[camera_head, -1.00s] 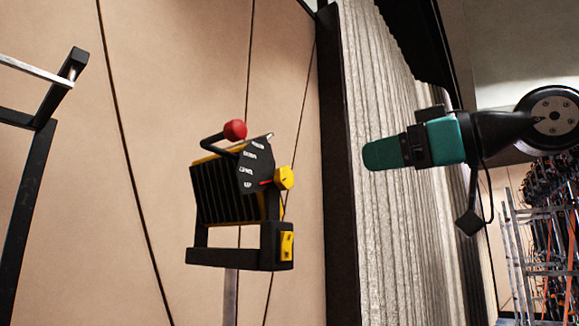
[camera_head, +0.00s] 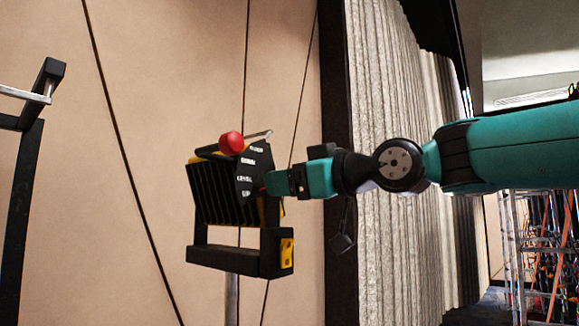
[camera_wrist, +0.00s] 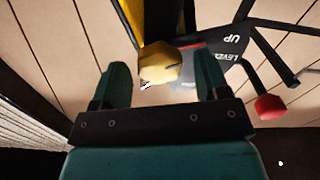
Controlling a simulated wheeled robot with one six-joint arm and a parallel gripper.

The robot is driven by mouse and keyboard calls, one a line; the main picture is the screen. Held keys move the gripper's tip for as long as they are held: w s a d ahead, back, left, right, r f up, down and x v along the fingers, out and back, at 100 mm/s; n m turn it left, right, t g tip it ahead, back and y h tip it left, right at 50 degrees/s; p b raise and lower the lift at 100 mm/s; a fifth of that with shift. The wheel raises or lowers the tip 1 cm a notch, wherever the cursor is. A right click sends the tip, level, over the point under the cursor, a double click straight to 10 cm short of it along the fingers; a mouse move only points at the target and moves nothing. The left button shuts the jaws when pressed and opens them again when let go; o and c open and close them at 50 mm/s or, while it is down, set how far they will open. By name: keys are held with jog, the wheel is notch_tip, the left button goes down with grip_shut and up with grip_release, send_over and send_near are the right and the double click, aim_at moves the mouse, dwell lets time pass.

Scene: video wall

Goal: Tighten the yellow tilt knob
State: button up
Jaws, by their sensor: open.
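The yellow tilt knob (camera_wrist: 160,66) shows in the wrist view between my two open fingers, near their tips. In the head view my gripper (camera_head: 278,183) covers the knob. The knob belongs to a black ribbed lamp head (camera_head: 220,192) on a stand. Its black side plate (camera_head: 252,172) carries white labels, with "LEVEL" and "UP" readable in the wrist view. A red ball handle (camera_head: 231,143) tops the lamp head, and it also shows in the wrist view (camera_wrist: 271,107).
A black yoke (camera_head: 225,259) with a yellow block (camera_head: 287,252) on its right end sits under the lamp head. A black frame (camera_head: 27,170) stands at far left. A grey pleated curtain (camera_head: 385,200) hangs behind my arm.

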jog(key=shift+w+a, duration=0.15)
jog(key=shift+a, duration=0.1)
jog(key=c, duration=0.9)
jog(key=shift+c, duration=0.2)
